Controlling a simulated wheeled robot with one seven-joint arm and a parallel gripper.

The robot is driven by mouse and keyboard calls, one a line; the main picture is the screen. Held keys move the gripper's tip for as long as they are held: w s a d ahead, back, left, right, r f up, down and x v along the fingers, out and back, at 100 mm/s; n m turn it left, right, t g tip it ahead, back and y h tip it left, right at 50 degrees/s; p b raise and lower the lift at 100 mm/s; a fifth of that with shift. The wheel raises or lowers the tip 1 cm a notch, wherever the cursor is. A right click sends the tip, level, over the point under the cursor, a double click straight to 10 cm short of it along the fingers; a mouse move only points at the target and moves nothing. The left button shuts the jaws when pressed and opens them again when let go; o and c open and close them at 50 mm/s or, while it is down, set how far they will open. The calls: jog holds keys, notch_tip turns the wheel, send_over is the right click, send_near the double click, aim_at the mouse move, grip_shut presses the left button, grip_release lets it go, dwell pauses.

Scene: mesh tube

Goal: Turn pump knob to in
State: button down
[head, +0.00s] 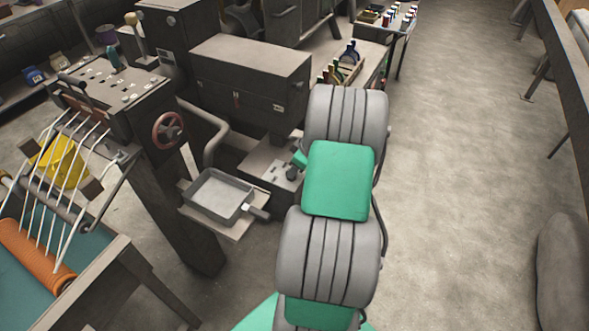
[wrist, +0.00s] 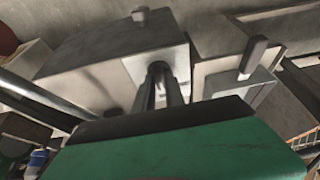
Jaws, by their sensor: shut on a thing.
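The pump knob (head: 292,174) is a small dark round knob on the light metal plate (head: 262,168) below the grey box. It also shows in the wrist view as a dark rounded top (wrist: 158,68) between the fingers. My gripper (wrist: 163,88) is shut on it, with both fingers pointing at the plate. In the head view only a bit of my gripper (head: 297,163) shows beside the knob; my arm hides the rest. Any in or out marking and the knob's turn angle are too small to tell.
A shallow metal tray (head: 241,207) with a handle stands left of the knob. The grey box (head: 250,75) is above and behind it. A red handwheel (head: 168,131) is on the machine at the left. The floor (head: 450,170) at the right is clear.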

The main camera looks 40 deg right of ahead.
jog(key=shift+b, duration=0.3)
jog(key=shift+w+d+f+n+y+b, duration=0.1)
jog(key=shift+n+y+b, duration=0.05)
jog(key=shift+n+b, duration=0.35)
jog(key=shift+d+f+n+y+b, duration=0.1)
jog(key=shift+n+y+b, duration=0.05)
jog(key=shift+n+b, duration=0.3)
jog(key=shift+n+g+y+b, duration=0.3)
jog(key=shift+n+g+b, duration=0.2)
jog(key=shift+n+b, duration=0.75)
jog(key=shift+w+d+r+n+g+y+b, duration=0.1)
jog(key=shift+n+g+y+b, duration=0.15)
jog(key=shift+n, duration=0.35)
jog(key=shift+w+n+g+y+b, duration=0.15)
jog(key=shift+n+b, duration=0.2)
jog(key=shift+n, duration=0.25)
jog(key=shift+r+n+g+y, duration=0.15)
jog(key=shift+n+g+y, duration=0.25)
jog(key=shift+n, duration=1.1)
jog(key=c, duration=1.4)
grip_release()
